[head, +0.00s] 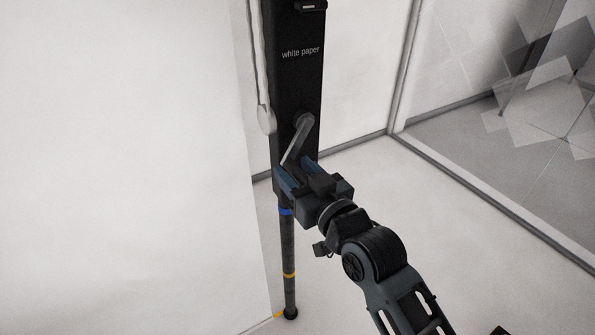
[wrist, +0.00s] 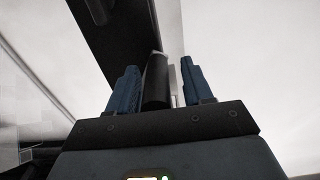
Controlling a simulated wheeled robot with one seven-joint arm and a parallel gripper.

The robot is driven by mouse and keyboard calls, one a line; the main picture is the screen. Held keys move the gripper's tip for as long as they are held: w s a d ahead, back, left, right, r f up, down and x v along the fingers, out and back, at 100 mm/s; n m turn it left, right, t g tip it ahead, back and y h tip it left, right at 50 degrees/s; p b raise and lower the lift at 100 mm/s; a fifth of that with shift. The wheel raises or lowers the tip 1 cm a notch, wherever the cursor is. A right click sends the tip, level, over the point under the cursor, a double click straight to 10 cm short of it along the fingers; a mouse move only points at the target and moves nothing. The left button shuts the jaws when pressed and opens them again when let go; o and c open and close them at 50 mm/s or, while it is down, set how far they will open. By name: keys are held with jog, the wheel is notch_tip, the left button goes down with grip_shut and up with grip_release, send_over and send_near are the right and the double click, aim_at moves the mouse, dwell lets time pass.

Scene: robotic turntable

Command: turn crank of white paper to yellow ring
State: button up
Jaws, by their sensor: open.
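A black post labelled "white paper" (head: 298,75) stands upright with a grey crank (head: 299,140) on its front. The crank arm slants down to the left from its hub. My gripper (head: 292,166) is at the crank's lower end. In the wrist view its blue fingers (wrist: 158,78) are open, on either side of the dark crank handle (wrist: 155,85). I cannot tell whether they touch it. Below, a dark pole carries a blue ring (head: 286,211) and a yellow ring (head: 289,275). The large white paper (head: 130,170) hangs at the left, its lower edge near the pole's foot.
A white pull cord with a weight (head: 266,120) hangs left of the post. A yellow mark (head: 279,314) shows near the paper's lower corner. A glass panel with a dark frame (head: 470,167) stands at the right. The pale floor (head: 420,220) between looks clear.

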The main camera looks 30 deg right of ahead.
grip_shut()
dwell(0.3)
jog(key=shift+a, duration=0.1)
